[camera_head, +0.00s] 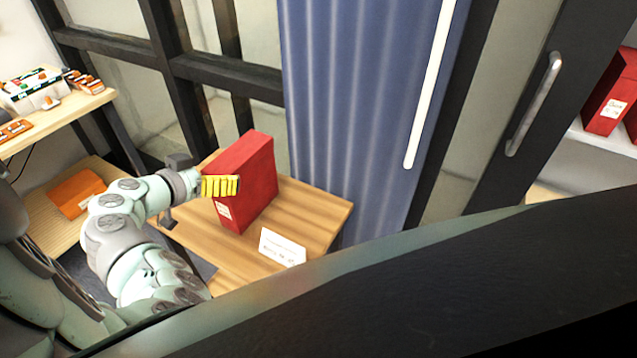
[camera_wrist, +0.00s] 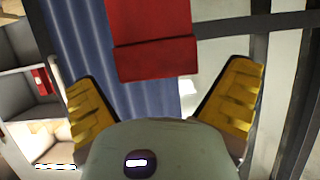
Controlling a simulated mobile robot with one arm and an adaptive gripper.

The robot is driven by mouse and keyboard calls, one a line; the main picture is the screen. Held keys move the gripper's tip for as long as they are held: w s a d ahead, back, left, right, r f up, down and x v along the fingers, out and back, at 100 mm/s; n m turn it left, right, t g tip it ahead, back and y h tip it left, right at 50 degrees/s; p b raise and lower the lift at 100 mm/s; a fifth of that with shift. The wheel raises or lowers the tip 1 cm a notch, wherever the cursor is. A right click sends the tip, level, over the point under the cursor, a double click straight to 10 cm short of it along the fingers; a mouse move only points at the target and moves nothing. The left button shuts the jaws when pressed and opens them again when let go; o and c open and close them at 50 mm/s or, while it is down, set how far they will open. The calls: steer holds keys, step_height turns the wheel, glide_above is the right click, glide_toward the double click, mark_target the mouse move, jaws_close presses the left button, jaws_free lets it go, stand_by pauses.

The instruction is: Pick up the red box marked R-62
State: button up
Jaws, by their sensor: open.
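A red box (camera_head: 252,180) stands upright on a small wooden table, with a white label low on its narrow front face; I cannot read the label. My gripper (camera_head: 220,186) is at the left side of this box, its yellow finger pads close to it or overlapping it in the head view. In the wrist view my gripper (camera_wrist: 165,100) is open, yellow pads wide apart, with nothing between them. The red box (camera_wrist: 152,40) shows ahead at the top middle, beyond the fingertips. Whether a finger touches the box I cannot tell.
The wooden table (camera_head: 318,212) holds a white card (camera_head: 282,248) in front of the box. A blue curtain (camera_head: 350,100) hangs behind. Other red boxes (camera_head: 610,95) stand on a shelf at far right. An orange box (camera_head: 76,193) and a shelf (camera_head: 60,118) with small items are at left.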

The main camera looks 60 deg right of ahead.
steer(key=shift+x, duration=1.2)
steer(key=shift+s, duration=0.1)
steer(key=c, duration=1.2)
